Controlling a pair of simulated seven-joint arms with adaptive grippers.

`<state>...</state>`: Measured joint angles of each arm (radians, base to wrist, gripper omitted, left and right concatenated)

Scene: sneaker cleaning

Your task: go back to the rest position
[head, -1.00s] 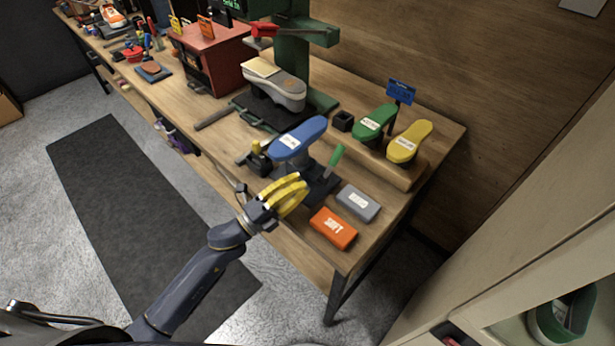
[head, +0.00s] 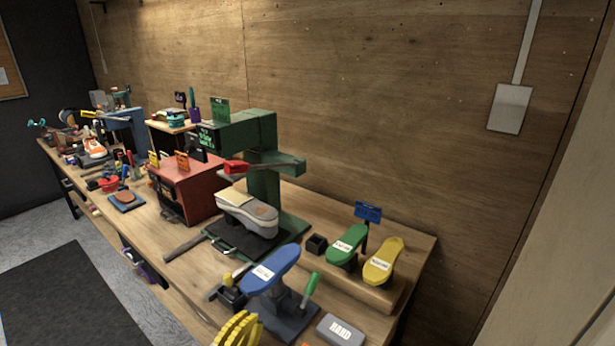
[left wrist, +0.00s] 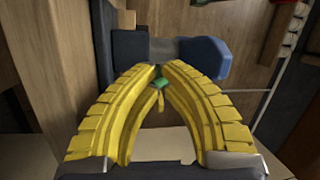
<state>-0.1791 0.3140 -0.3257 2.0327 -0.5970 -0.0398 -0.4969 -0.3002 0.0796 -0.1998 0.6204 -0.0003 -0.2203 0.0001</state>
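My left gripper (head: 238,328) shows at the bottom edge of the head view, near the front edge of the workbench (head: 190,285). Only its curved yellow fingers show there; the arm is out of frame. In the left wrist view the two yellow fingers (left wrist: 160,70) bow inward and their tips come together. I see nothing held between them. A small green piece shows beyond the fingers, and a blue rounded piece (left wrist: 205,57) lies past the tips. My right gripper is in neither view.
Close to the left gripper are the blue shoe form (head: 270,270), a green handle (head: 311,285) and the grey HARD block (head: 340,331). Open floor with a dark mat (head: 65,305) lies left.

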